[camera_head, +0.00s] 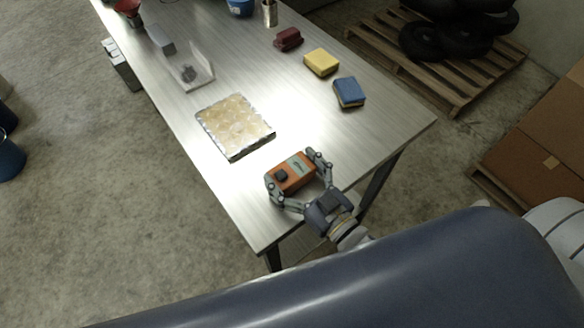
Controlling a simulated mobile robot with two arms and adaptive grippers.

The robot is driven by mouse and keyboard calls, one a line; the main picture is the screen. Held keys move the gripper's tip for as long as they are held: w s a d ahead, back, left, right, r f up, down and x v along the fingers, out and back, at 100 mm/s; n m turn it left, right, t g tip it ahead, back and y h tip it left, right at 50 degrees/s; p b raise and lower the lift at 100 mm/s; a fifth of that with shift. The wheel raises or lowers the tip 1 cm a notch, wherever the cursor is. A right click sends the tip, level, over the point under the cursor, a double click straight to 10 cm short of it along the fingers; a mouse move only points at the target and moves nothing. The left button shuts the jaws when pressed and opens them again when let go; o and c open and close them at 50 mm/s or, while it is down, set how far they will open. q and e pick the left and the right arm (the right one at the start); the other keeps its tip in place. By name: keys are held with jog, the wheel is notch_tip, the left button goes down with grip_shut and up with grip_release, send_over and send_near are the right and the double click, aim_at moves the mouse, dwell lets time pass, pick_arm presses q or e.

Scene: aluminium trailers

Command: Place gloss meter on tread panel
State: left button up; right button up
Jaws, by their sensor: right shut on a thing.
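The gloss meter looks like a small orange box (292,174) with a grey display and a dark knob on top. My right gripper (292,178) is shut on it, one finger on each side, near the table's front end. I cannot tell whether the box touches the table. The tread panel (236,126) is a square, shiny plate with a pale gold patterned top, lying flat on the table. It is up and left of the gripper, a short gap away, and its top is bare. My left gripper is not in view.
The metal table (215,184) also holds a blue sponge (349,92), a yellow sponge (321,62), a dark red block (288,39) and a clear holder (190,72). A metal can (269,13) stands farther back. A pallet with black tyres (425,42) is at right.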

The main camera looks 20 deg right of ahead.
jog(key=shift+f, duration=0.15)
jog(key=o, duration=1.2)
jog(key=shift+c, duration=0.2)
